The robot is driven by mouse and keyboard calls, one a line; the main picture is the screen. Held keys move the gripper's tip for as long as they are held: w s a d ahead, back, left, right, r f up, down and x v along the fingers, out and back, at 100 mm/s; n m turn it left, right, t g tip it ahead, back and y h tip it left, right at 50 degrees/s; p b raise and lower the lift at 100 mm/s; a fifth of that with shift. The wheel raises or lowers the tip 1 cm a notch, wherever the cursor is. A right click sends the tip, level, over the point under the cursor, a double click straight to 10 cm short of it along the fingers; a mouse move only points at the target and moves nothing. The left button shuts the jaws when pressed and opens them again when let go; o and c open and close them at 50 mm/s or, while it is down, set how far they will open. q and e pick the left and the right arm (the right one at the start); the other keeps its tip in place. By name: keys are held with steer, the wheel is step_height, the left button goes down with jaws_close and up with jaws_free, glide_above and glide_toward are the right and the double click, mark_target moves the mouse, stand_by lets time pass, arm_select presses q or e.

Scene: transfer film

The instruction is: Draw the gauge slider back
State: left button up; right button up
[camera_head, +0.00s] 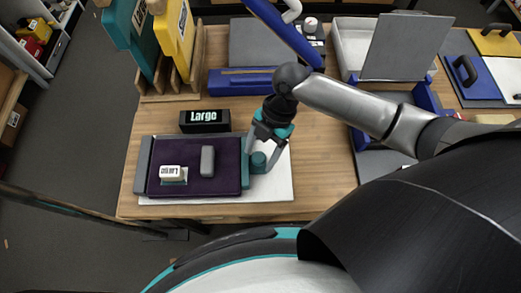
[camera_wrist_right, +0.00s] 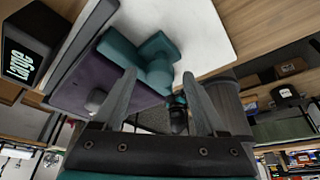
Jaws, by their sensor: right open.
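A small white labelled block (camera_head: 171,171) and a grey rounded block (camera_head: 207,160) sit on the purple board. My left gripper is not in view.
The board lies on a white sheet (camera_head: 275,188) on the wooden table (camera_head: 320,170). A black block marked "Large" (camera_head: 204,120) stands behind it. A wooden rack (camera_head: 185,88) holds teal and yellow boards at the back left. A blue tray (camera_head: 240,82) lies behind.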

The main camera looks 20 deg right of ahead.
jaws_close()
stand_by(0.4)
stand_by(0.9)
